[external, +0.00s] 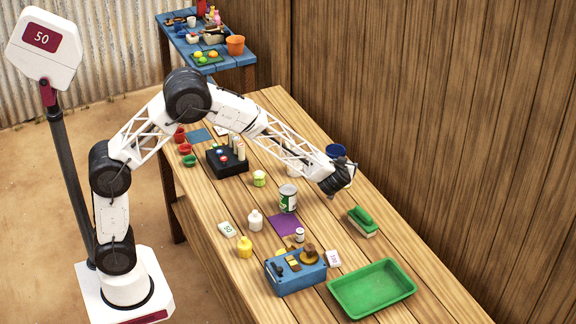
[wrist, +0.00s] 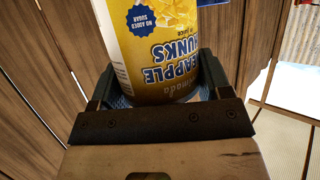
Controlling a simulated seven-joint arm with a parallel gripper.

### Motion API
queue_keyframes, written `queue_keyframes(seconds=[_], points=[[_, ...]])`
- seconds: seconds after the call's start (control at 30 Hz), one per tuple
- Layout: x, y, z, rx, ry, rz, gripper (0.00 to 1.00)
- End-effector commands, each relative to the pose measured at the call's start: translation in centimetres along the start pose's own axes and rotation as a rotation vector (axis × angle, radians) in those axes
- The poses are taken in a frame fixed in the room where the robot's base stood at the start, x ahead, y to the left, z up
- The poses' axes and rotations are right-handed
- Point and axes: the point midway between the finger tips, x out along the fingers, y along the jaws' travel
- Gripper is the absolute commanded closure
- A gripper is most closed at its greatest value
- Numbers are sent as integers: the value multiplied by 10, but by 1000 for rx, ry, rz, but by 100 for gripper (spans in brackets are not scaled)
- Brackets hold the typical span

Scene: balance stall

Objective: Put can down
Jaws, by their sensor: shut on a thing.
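A yellow can (wrist: 165,50) labelled pineapple chunks fills the middle of the wrist view, its lettering upside down there. My gripper (wrist: 157,92) is shut on it, one finger on each side. In the external view my gripper (external: 342,180) hangs over the right side of the wooden table. The held can is mostly hidden there by the gripper, and I cannot tell its gap to the table. Another can, green and white (external: 288,198), stands upright on the table left of my gripper.
A green brush (external: 362,221) lies just below right of my gripper. A wooden wall (external: 440,110) runs behind the table.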

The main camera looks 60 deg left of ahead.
Motion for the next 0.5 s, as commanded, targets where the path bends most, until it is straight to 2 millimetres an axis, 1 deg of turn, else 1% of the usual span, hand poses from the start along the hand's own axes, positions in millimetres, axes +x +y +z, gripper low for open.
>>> queue_keyframes(seconds=[0.1,0.3,0.5], points=[[6,0,16,1,-1,0,63],[16,0,38,1,0,0,63],[19,0,46,-1,1,0,63]])
